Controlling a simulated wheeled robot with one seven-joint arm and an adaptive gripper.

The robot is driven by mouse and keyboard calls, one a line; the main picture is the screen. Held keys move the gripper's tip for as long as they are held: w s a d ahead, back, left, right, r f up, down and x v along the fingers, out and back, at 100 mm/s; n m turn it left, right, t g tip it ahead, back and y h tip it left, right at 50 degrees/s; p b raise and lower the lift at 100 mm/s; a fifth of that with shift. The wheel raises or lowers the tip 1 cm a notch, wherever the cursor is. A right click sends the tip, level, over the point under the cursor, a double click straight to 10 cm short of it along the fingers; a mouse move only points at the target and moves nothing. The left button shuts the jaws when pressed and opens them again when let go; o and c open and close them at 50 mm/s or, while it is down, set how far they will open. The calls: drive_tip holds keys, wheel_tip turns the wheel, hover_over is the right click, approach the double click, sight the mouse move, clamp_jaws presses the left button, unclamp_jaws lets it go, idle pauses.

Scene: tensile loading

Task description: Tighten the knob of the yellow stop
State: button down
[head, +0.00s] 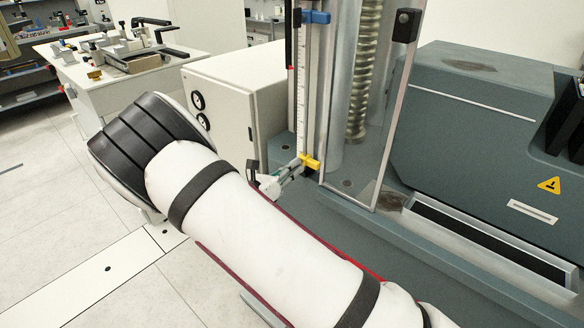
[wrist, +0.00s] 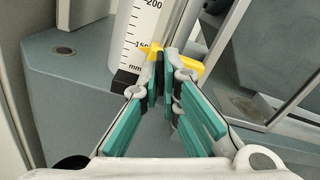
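The yellow stop (head: 309,162) sits low on the white ruled scale of the machine's column in the head view. In the wrist view the yellow stop (wrist: 187,63) shows behind my fingertips, near the 150 mark. My gripper (wrist: 160,80) has teal-padded fingers drawn close together, with a narrow dark piece between the tips that looks like the stop's knob (wrist: 159,73). The fingertips hide most of it, and its turn cannot be seen. In the head view my gripper (head: 294,170) reaches the stop from the lower left, partly behind my white arm.
A blue stop (head: 316,17) sits higher on the scale (head: 301,80). A clear guard panel (head: 385,110) stands just right of the column. A white cabinet (head: 225,90) stands behind left. The grey machine base (head: 440,250) lies below. Open floor (head: 50,200) is at left.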

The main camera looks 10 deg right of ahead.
drive_tip(key=m, duration=0.3)
drive_tip(key=shift+m, duration=0.5)
drive_tip(key=c, duration=1.8)
unclamp_jaws()
drive_tip(key=shift+s+a, duration=0.1)
drive_tip(key=v, duration=1.2)
